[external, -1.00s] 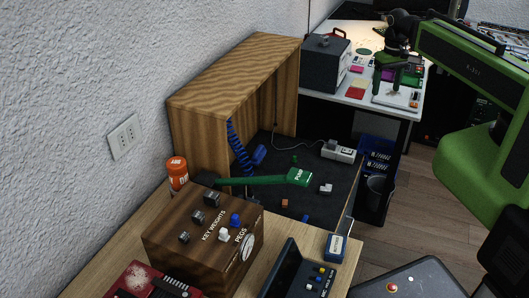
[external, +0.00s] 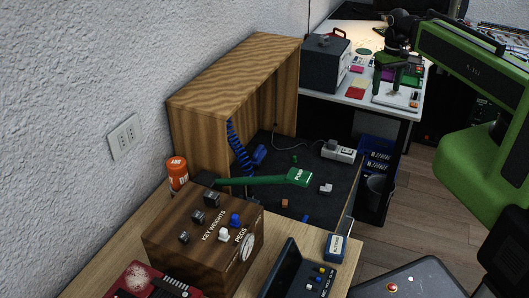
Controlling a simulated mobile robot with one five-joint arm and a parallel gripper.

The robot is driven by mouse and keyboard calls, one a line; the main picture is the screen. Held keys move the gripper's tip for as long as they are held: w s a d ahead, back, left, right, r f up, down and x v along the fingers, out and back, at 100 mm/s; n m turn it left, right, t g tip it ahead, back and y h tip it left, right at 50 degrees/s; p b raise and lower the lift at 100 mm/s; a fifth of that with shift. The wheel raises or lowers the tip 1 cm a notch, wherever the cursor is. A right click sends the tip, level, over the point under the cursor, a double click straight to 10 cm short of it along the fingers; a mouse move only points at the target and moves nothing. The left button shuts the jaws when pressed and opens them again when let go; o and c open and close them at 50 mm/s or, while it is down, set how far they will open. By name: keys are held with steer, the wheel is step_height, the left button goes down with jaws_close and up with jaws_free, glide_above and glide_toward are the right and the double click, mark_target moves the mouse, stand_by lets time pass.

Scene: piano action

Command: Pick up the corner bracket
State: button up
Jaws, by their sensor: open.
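My green arm comes in from the right, and my gripper (external: 392,86) points down over the white table (external: 352,92) at the back. Its two green fingers are spread apart with no held thing visible between them. A small brownish piece (external: 394,92) lies on a pale board (external: 383,99) close to the fingertips. It is too small to tell whether it is the corner bracket. A small light grey angular piece (external: 326,188) lies on the dark mat inside the wooden frame, far from my gripper. I cannot tell for sure which piece is the bracket.
A dark grey box with a red handle (external: 325,62) stands left of my gripper. Coloured flat pieces lie around it on the white table. The wooden frame (external: 230,75), a power strip (external: 338,150), a green PUMP handle (external: 298,178) and a wooden KEY WEIGHTS box (external: 180,222) are nearer.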

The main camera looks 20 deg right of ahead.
steer(key=c, duration=0.6)
steer(key=n+b, duration=1.1)
steer(key=b, duration=1.4)
glide_above(322, 188)
step_height(322, 188, down, 25)
step_height(322, 188, down, 18)
steer(key=b, duration=1.7)
steer(key=shift+r, duration=0.45)
jaws_close()
